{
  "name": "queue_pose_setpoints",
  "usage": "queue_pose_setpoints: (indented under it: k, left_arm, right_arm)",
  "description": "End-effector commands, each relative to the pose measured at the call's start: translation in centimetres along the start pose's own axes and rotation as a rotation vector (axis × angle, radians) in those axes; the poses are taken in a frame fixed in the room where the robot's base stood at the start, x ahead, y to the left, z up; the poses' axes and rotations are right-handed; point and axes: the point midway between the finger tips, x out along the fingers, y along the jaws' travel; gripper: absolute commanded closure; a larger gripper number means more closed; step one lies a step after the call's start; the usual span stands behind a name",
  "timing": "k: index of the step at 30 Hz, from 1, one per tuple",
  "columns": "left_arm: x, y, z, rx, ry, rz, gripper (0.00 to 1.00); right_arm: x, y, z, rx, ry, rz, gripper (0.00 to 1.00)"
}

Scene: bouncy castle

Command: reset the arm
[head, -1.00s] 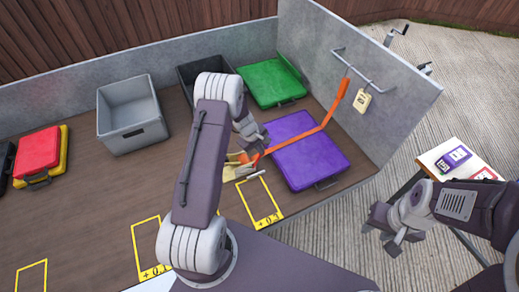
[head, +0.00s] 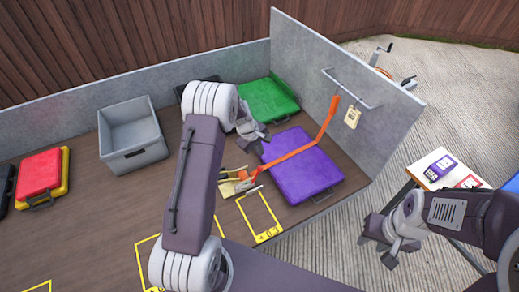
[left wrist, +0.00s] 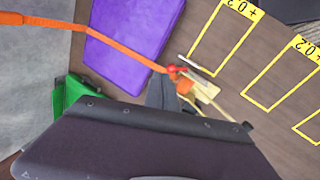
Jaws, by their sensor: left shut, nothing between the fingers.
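My left arm crosses the middle of the head view. Its gripper (head: 262,137) is shut and empty above the table (head: 90,235), near the green and purple cases. In the left wrist view the gripper fingers (left wrist: 163,92) are close together over the table. My right gripper (head: 382,240) hangs over the paved ground right of the table, apart from everything; its finger gap is unclear.
An orange strap (head: 298,153) runs from the wall rail (head: 345,88) across the purple case (head: 302,178) to small yellow pieces (head: 232,186). A green case (head: 268,100), a grey bin (head: 132,134) and a red case (head: 40,170) stand on the table. Yellow outlines (head: 262,234) mark its front.

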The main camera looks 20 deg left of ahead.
Motion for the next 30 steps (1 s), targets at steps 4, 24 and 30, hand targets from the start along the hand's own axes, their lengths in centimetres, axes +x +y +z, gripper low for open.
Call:
queue_pose_setpoints:
  k: [4, 24, 30]
  left_arm:
    - [0.0, 0.0, 0.0, 0.001, 0.000, 0.000, 1.00]
    - [-13.6, 3.3, 7.9, 0.302, 0.056, 0.068, 1.00]
    - [-17.9, -8.3, 15.0, 0.776, 0.015, -0.100, 1.00]
  right_arm:
    - [0.0, 0.0, 0.0, 0.000, 0.000, 0.000, 0.64]
    - [-2.0, 0.0, -0.2, 0.000, 0.000, 0.000, 0.64]
    - [-2.7, -0.1, -0.3, 0.000, 0.000, 0.000, 0.64]
